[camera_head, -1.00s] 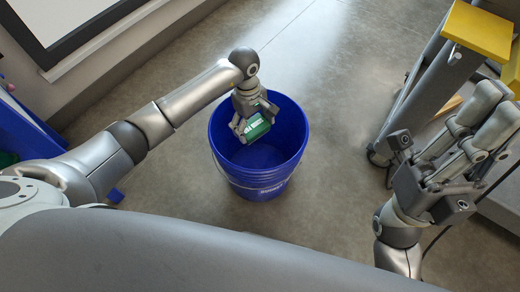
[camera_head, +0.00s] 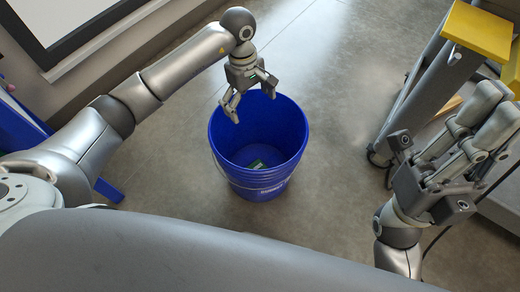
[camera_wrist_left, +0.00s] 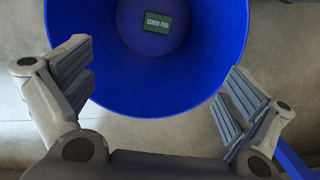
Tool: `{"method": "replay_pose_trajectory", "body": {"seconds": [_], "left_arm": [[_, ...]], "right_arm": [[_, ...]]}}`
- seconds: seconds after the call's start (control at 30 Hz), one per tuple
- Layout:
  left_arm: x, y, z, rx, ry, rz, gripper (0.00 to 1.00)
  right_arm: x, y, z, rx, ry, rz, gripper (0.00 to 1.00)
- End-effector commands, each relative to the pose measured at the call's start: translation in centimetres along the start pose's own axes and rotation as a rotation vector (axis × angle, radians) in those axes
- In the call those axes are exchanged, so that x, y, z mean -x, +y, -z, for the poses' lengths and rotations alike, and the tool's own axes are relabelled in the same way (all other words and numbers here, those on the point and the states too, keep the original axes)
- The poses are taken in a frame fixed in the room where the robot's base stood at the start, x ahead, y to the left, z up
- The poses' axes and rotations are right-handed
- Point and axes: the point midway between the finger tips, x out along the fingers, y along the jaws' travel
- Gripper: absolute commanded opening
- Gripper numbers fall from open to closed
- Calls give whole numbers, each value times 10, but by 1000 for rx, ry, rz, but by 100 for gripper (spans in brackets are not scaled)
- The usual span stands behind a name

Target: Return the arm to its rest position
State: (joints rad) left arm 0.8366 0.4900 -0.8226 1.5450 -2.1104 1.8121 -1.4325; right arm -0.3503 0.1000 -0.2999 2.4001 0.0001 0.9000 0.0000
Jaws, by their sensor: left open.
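My left gripper (camera_head: 252,101) is open and empty above the far rim of the blue bucket (camera_head: 225,165). In the left wrist view, the open fingers of the left gripper (camera_wrist_left: 155,95) spread on either side of the bucket (camera_wrist_left: 110,75).
A blue object (camera_head: 20,128) stands at the left edge. A white-panelled frame (camera_head: 75,20) is at the upper left. Concrete floor around the bucket is clear.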

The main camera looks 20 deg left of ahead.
Motion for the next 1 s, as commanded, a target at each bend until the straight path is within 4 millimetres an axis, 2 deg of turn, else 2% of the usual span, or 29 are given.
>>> {"method": "replay_pose_trajectory", "body": {"seconds": [0.1,0.23,0.77,0.87,0.97,1.0], "left_arm": [[17,0,1,-1,2,-1,100],[26,0,0,0,1,0,100],[28,0,-2,0,-5,0,100],[21,0,-20,1,-63,-7,100],[9,-2,-66,12,-211,-24,100],[6,-4,-92,24,-298,-29,100]], "right_arm": [[0,0,0,0,0,0,0],[0,0,0,0,0,0,0],[0,0,0,0,0,0,0],[0,0,0,0,0,0,0],[0,0,0,0,0,0,0],[0,0,0,0,0,0,0]]}}
